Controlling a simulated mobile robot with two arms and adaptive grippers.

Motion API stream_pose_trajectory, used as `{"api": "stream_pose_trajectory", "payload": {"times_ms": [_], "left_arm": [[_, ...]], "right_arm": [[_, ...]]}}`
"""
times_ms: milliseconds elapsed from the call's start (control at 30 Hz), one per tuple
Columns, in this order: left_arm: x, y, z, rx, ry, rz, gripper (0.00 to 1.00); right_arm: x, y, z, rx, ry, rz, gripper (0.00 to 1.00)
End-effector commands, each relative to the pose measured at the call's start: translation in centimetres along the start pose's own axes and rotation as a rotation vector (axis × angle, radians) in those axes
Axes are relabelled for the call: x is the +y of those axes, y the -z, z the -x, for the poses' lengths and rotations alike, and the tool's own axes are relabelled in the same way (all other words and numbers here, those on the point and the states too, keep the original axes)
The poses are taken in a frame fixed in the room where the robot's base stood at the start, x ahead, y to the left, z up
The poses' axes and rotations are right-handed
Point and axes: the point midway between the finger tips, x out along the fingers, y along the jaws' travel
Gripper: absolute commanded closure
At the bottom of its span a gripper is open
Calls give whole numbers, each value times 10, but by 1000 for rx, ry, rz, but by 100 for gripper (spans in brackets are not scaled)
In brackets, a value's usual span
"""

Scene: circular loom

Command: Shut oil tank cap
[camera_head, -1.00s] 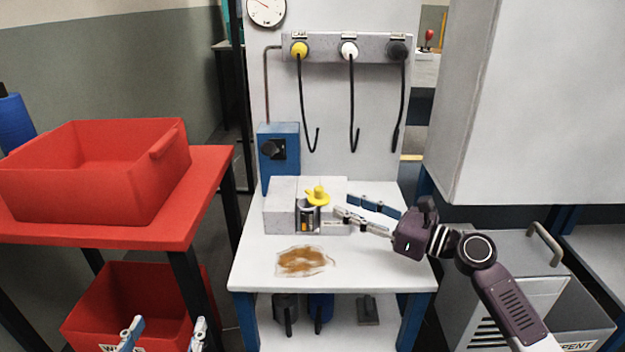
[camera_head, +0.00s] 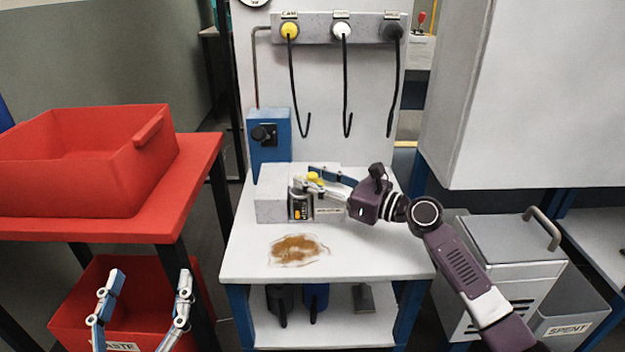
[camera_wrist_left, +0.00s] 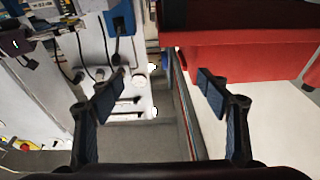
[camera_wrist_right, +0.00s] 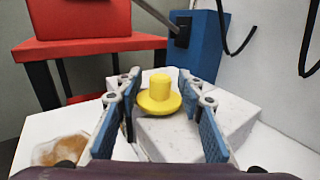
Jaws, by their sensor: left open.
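The yellow oil tank cap (camera_head: 314,177) is at the top of the pale grey tank block (camera_head: 270,207) on the white table. In the right wrist view the cap (camera_wrist_right: 159,92) shows as a knob on a round flange. My right gripper (camera_head: 318,176) is at the cap. In its wrist view, its blue-padded fingers (camera_wrist_right: 160,108) stand apart on either side of the cap, with visible gaps. Whether the flange touches the tank is unclear. My left gripper (camera_head: 146,298) is open and empty at the lower left, in front of the red waste bin.
A brown oil stain (camera_head: 298,249) lies on the table (camera_head: 250,268) in front of the tank. A blue box (camera_head: 268,140) with a black knob stands behind it. Hooked hoses hang above. A red crate (camera_head: 85,165) is at left and a grey spent bin (camera_head: 570,320) at right.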

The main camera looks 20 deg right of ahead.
Motion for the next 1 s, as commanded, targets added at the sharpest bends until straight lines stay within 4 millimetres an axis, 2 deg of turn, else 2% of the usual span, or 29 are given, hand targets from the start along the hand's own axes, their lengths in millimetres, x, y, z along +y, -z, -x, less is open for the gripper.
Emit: {"api": "stream_pose_trajectory", "payload": {"times_ms": [167,467,867,1000], "left_arm": [[0,0,0,0,0,0,30],[0,0,0,-1,0,0,30],[0,-1,0,-6,1,0,30],[-1,-11,1,-60,2,-1,30]], "right_arm": [[0,0,0,0,0,0,67],[0,0,0,0,0,0,100],[0,0,0,0,0,0,100],[1,-1,-1,-1,3,-1,100]]}}
